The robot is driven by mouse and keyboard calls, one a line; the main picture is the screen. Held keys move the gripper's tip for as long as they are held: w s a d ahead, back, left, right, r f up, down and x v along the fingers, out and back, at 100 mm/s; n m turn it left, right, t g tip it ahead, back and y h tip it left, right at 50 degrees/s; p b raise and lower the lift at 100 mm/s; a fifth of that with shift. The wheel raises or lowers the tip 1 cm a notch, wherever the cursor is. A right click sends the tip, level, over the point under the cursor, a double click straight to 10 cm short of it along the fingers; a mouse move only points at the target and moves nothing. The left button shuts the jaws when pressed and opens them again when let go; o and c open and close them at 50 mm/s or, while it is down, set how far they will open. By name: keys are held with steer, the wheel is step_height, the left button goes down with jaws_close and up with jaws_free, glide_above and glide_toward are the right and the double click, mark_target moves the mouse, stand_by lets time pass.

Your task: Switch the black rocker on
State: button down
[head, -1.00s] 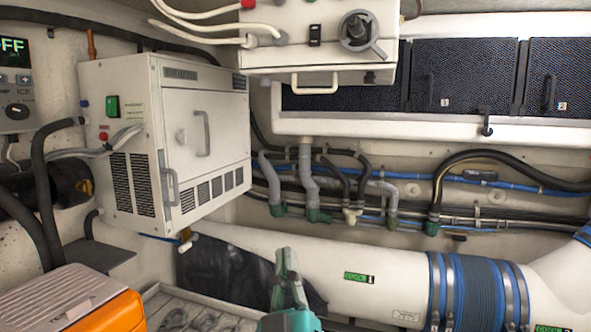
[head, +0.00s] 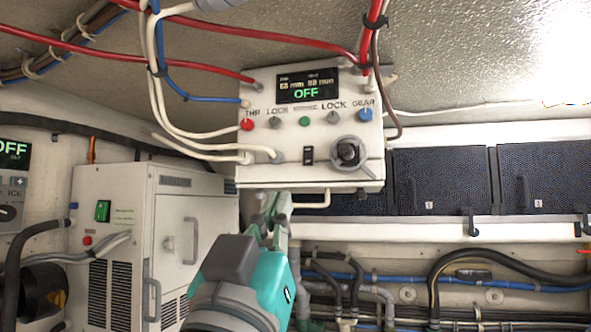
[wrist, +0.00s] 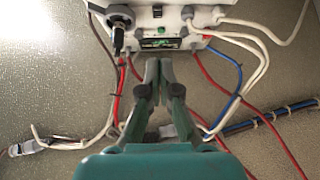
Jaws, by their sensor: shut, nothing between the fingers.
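The black rocker (head: 308,154) is a small upright switch on the front of the white control box (head: 262,168), left of a large dark rotary knob (head: 348,152). Its tilt is too small to tell. The box's display (head: 307,87) reads OFF in green. My gripper (head: 277,204) is shut and empty, with its fingertips below and left of the rocker, near the box's lower edge. In the wrist view the shut fingertips (wrist: 158,66) point towards the box (wrist: 148,14), which appears upside down; the rocker cannot be made out surely there.
Coloured knobs (head: 304,121) line the box under its display. Red, white and blue cables run into the box. A handle (head: 311,203) sticks out beneath it. A white cabinet (head: 150,240) with a green switch (head: 103,211) stands left; dark mesh panels (head: 440,182) lie right.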

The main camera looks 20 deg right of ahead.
mark_target(308, 157)
steer(key=shift+s+r, duration=0.2)
steer(key=shift+r, duration=0.15)
steer(key=x, duration=0.4)
steer(key=f+x, duration=0.1)
steer(key=x, duration=0.3)
steer(key=d+x, duration=0.1)
steer(key=x, duration=0.3)
steer(key=shift+w+a+f, duration=0.1)
steer(key=shift+w+f, duration=0.2)
steer(key=shift+w, duration=0.05)
steer(key=shift+w+d, duration=0.4)
steer(key=shift+w, duration=0.15)
steer(key=shift+f, duration=0.1)
